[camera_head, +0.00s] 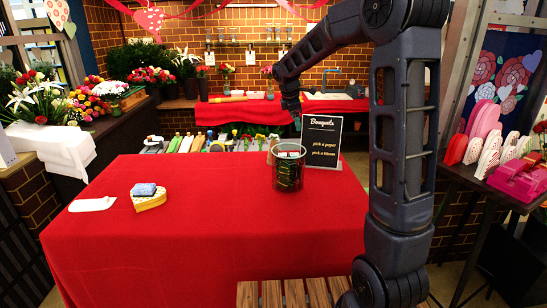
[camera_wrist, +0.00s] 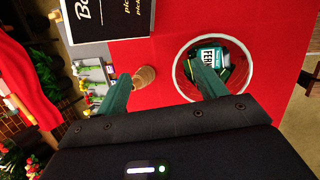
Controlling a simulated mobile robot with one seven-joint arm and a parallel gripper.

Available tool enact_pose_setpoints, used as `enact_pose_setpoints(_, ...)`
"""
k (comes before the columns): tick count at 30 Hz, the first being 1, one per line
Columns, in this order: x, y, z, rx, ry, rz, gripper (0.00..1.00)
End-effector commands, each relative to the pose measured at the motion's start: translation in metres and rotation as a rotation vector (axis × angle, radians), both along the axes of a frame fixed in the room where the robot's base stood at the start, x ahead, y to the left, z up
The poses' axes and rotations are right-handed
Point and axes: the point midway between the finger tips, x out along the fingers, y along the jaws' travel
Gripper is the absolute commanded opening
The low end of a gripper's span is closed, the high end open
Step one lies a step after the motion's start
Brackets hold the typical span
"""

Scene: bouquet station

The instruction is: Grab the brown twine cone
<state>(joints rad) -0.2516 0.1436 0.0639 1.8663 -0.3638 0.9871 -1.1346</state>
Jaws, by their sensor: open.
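The brown twine cone (camera_wrist: 146,77) stands on the red table in the wrist view, near the table edge and close to the black sign. In the head view a small brown bit (camera_head: 273,143), likely the cone, shows behind the clear container, mostly hidden. My gripper (camera_wrist: 164,70) is open, with its two green fingers apart. In the wrist view the cone appears between the fingers, nearer the left one, with no visible contact. In the head view my gripper (camera_head: 297,122) hangs above the far side of the table, near the sign.
A round container (camera_head: 289,170) holding dark green items stands beside the cone; its rim (camera_wrist: 178,82) lies by the right finger. The "Bouquets" sign (camera_head: 322,141) stands behind. A heart-shaped box (camera_head: 150,202) with a blue item and white paper (camera_head: 92,204) lie left. The table's front is clear.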

Motion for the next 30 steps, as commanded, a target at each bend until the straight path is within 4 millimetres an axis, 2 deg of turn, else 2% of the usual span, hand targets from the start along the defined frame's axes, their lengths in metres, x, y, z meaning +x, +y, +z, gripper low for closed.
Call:
enact_pose_setpoints(3,0.031,0.024,-0.022,-0.051,0.038,0.129,0.7)
enact_pose_setpoints(9,0.077,0.062,-0.061,-0.138,0.099,0.349,0.7)
enact_pose_setpoints(15,0.108,0.093,-0.095,-0.202,0.146,0.516,0.7)
enact_pose_setpoints(22,0.12,0.105,-0.11,-0.229,0.166,0.585,0.7)
enact_pose_setpoints(30,0.127,0.096,-0.138,-0.23,0.17,0.585,0.7)
